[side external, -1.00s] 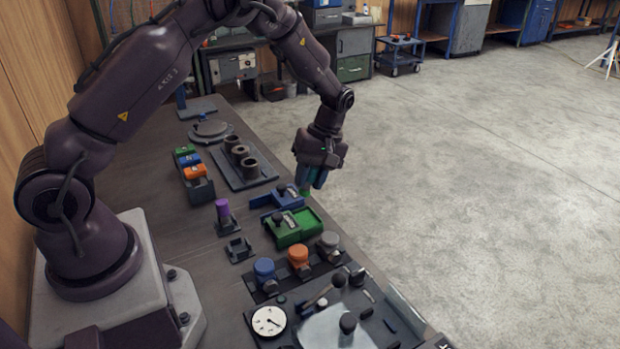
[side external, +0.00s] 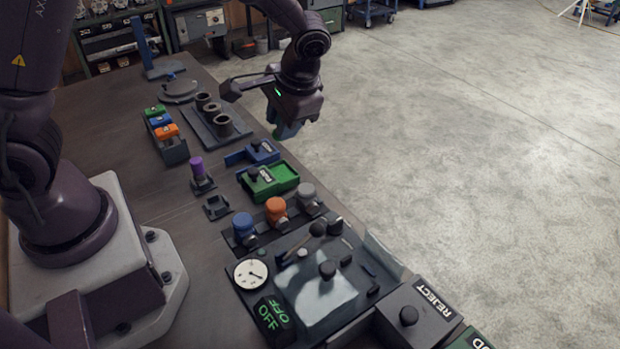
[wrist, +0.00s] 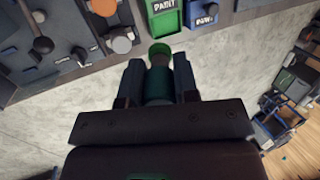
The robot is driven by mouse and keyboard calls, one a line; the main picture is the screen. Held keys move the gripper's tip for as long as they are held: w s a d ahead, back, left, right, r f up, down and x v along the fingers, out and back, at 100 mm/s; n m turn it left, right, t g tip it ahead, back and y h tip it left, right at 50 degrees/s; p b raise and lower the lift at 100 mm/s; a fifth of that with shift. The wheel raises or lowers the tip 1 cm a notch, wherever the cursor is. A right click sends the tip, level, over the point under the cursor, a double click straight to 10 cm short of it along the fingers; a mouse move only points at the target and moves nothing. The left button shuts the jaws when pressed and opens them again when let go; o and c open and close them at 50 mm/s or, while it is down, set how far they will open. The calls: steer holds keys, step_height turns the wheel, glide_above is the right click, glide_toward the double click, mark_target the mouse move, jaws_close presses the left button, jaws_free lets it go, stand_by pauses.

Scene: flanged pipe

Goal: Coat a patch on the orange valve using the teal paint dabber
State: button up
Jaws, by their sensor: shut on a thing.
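My gripper (side external: 287,128) is shut on the teal paint dabber (wrist: 158,82). The dabber shows between the fingers in the wrist view, with a bright green tip (wrist: 160,50) pointing away from the palm. In the side view the fingers mostly hide it. My gripper is in the air beyond the bench edge, apart from the trays and valves. The orange valve (side external: 276,207) stands between a blue valve (side external: 244,226) and a grey valve (side external: 307,194). Its orange top also shows at the upper edge of the wrist view (wrist: 103,7). I cannot make out any coated patch on it.
A green tray marked PAINT (wrist: 165,20) and a blue tray (side external: 258,153) lie on the bench near the valves. A purple-topped post (side external: 197,168), a rack of coloured blocks (side external: 173,150) and a panel with knobs (side external: 327,271) stand around. Open floor lies right.

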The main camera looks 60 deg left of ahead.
steer(key=shift+g, duration=0.4)
steer(key=shift+s+d+f, duration=0.3)
steer(key=shift+d+f, duration=0.25)
steer(key=shift+d, duration=0.15)
steer(key=shift+s+d+f, duration=0.35)
steer(key=shift+d+f, duration=0.25)
steer(key=shift+d, duration=0.05)
steer(key=shift+s+d+f, duration=0.3)
steer(key=shift+d+f, duration=0.25)
steer(key=shift+d, duration=0.15)
